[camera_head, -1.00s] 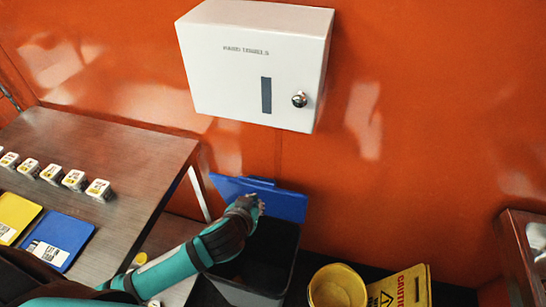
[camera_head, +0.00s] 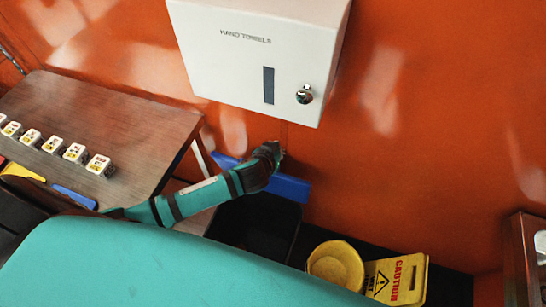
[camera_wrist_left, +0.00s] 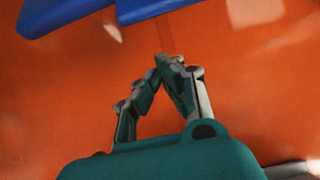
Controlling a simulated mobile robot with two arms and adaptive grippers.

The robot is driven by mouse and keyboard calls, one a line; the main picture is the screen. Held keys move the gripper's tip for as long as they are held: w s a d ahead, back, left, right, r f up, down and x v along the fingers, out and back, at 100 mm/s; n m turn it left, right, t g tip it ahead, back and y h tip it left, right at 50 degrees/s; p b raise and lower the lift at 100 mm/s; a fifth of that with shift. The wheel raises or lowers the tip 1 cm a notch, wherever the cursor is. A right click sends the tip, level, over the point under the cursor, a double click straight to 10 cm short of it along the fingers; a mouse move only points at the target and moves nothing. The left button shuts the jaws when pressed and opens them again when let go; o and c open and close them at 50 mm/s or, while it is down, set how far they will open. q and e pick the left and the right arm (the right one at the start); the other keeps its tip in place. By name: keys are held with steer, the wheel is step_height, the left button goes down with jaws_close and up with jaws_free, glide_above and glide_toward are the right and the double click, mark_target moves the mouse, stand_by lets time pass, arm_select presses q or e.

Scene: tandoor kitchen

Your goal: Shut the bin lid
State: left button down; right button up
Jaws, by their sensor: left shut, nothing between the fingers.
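The blue bin lid (camera_head: 290,188) stands open, raised against the orange wall behind the dark bin (camera_head: 248,228). The bin's mouth faces up, and my own teal body hides its lower part. My left gripper (camera_head: 280,153) is shut and empty at the lid's upper edge, and its wrist covers the lid's middle. In the left wrist view the shut fingertips (camera_wrist_left: 166,62) point at the orange wall, with blue parts of the lid (camera_wrist_left: 150,9) at the top. Whether the fingers touch the lid I cannot tell. My right gripper is out of view.
A white hand-towel dispenser (camera_head: 250,55) hangs on the wall above the gripper. A brown table (camera_head: 120,115) with several small labelled blocks stands left. A yellow bucket (camera_head: 337,263) and a yellow caution sign (camera_head: 398,280) stand right of the bin. A metal-edged unit (camera_head: 524,260) is far right.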

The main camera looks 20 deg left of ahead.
arm_select(q)
steer(key=shift+s+d+f+p, duration=0.1)
steer(key=shift+s+f+p, duration=0.25)
steer(key=shift+s+p, duration=0.2)
steer(key=shift+s+f+p, duration=0.35)
steer(key=shift+s+p, duration=0.2)
steer(key=shift+s+f, duration=0.1)
steer(key=shift+s, duration=0.3)
steer(key=shift+w+f, duration=0.1)
steer(key=shift+f, duration=0.05)
